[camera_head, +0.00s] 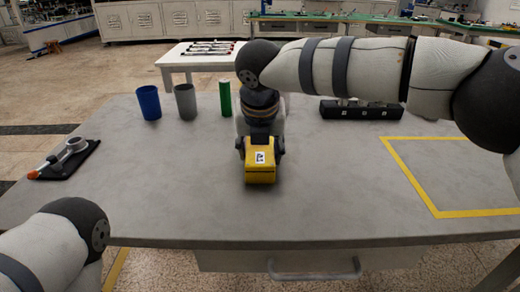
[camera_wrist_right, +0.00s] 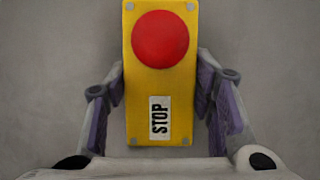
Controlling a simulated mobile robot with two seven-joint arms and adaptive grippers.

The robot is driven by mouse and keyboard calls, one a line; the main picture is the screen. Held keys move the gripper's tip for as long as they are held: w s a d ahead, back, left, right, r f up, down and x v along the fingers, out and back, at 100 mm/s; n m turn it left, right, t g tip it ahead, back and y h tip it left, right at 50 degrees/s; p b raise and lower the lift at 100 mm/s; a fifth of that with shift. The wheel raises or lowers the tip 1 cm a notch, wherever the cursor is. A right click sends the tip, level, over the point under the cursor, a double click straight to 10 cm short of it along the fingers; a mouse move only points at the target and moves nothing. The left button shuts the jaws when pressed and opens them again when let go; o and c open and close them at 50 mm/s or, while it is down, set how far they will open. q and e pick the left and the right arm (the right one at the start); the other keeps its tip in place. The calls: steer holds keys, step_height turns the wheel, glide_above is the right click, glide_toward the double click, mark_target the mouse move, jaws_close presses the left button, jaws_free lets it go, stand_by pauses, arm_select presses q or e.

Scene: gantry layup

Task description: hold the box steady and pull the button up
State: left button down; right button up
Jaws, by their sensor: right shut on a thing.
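The yellow box (camera_head: 260,175) stands on the grey table near the middle. In the right wrist view the same box (camera_wrist_right: 145,82) shows a STOP label and a round red button (camera_wrist_right: 160,37) on its upper part. My right gripper (camera_head: 262,149) reaches down over the box and is shut on it, with one finger at each side; its fingers also show in the right wrist view (camera_wrist_right: 161,88). The button is hidden in the head view. Of my left arm only a part shows at the lower left; its gripper is out of view.
A blue cup (camera_head: 149,102), a grey cup (camera_head: 185,102) and a green cylinder (camera_head: 225,98) stand at the back left. A black tray (camera_head: 50,170) with a tool lies at the left edge. A black rack (camera_head: 360,111) stands behind my right arm. Yellow tape (camera_head: 410,177) marks the right.

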steer(key=o, duration=1.4)
steer(key=shift+r, duration=0.1)
